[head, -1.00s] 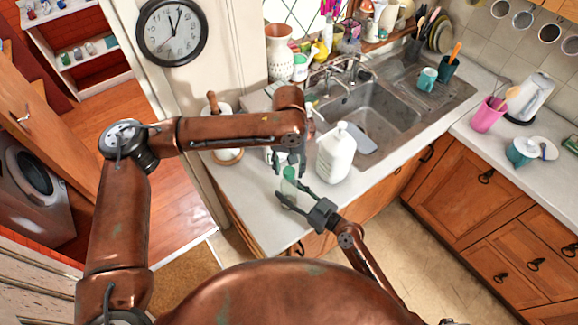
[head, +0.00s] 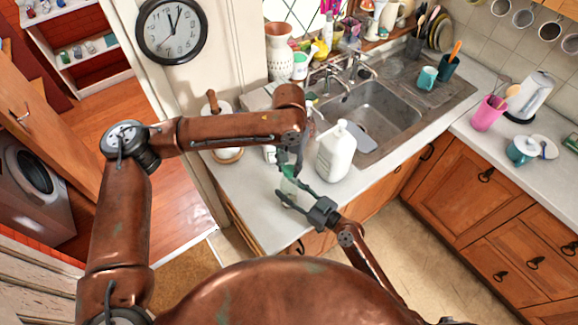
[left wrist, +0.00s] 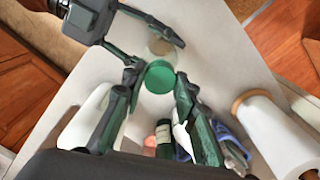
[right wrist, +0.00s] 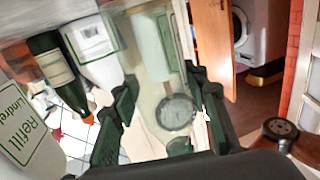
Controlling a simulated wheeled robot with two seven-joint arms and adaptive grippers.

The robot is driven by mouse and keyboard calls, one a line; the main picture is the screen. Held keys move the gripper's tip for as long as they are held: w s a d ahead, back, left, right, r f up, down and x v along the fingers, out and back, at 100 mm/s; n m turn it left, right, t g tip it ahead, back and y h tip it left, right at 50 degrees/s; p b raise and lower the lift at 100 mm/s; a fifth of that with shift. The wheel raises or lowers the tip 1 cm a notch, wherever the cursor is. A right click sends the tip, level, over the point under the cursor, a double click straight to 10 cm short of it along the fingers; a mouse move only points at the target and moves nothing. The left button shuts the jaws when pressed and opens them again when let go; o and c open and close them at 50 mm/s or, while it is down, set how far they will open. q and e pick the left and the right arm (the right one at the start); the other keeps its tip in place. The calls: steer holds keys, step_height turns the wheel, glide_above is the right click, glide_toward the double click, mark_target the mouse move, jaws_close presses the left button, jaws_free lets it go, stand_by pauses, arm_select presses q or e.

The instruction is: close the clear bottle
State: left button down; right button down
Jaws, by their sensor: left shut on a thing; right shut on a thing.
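The clear bottle (head: 290,187) stands at the counter's near edge and is held by my right gripper (head: 295,196), whose fingers close around its side. In the right wrist view the see-through bottle (right wrist: 150,85) fills the space between the fingers. My left gripper (head: 290,168) points down from above, shut on a green cap (left wrist: 160,77). In the left wrist view the cap covers part of the bottle (left wrist: 160,45) beneath it. The cap is at the bottle's top; I cannot tell whether it is seated or threaded.
A white jug (head: 336,152) stands close to the right of the grippers. A dark green bottle (left wrist: 164,138) and a paper towel roll (left wrist: 275,135) are also near. The sink (head: 375,108) lies behind. The counter's front left corner (head: 262,222) is clear.

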arm_select(q)
steer(key=m, duration=0.6)
arm_select(e)
steer(key=shift+f, duration=0.15)
arm_select(q)
steer(key=m, duration=1.1)
steer(key=shift+f+m, duration=0.1)
steer(key=shift+m, duration=0.3)
steer(key=m, duration=0.3)
steer(key=shift+m, duration=0.4)
steer(key=c, duration=1.5)
jaws_free()
steer(key=shift+c, duration=0.2)
steer(key=shift+r, duration=2.3)
